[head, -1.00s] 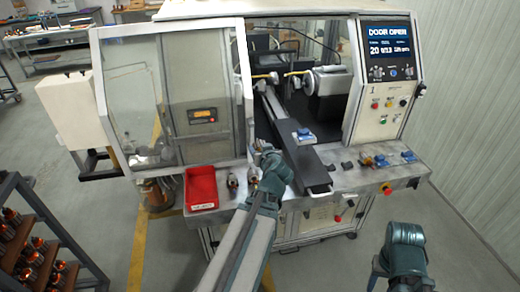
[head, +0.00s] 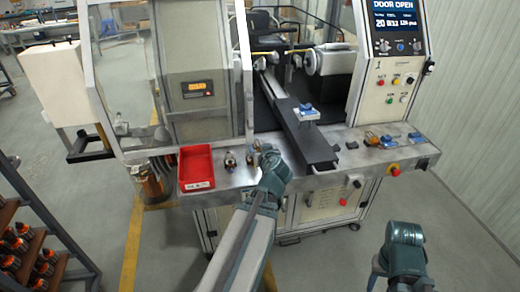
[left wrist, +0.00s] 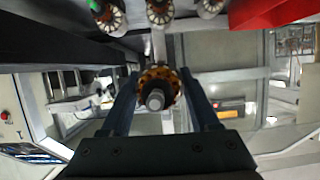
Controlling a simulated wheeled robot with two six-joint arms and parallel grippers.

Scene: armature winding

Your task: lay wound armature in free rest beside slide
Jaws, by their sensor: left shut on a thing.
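My left gripper (head: 266,156) is over the machine's front ledge, just left of the long dark slide (head: 306,141). In the left wrist view its two dark fingers are shut on a wound armature (left wrist: 158,84), copper-orange with a grey shaft end pointing at the camera. Beyond it, several other armatures (left wrist: 160,11) stand in a row near the top edge. In the head view, an armature (head: 231,160) stands on the ledge between the red bin and the gripper. The gripper and wrist hide the held armature and the rest below it. Of my right arm, only a teal link shows.
A red bin (head: 197,166) sits on the ledge at left. Small blue parts (head: 392,141) and buttons line the ledge at right. The glass door frame (head: 245,75) rises behind the gripper. A rack (head: 30,235) stands lower left.

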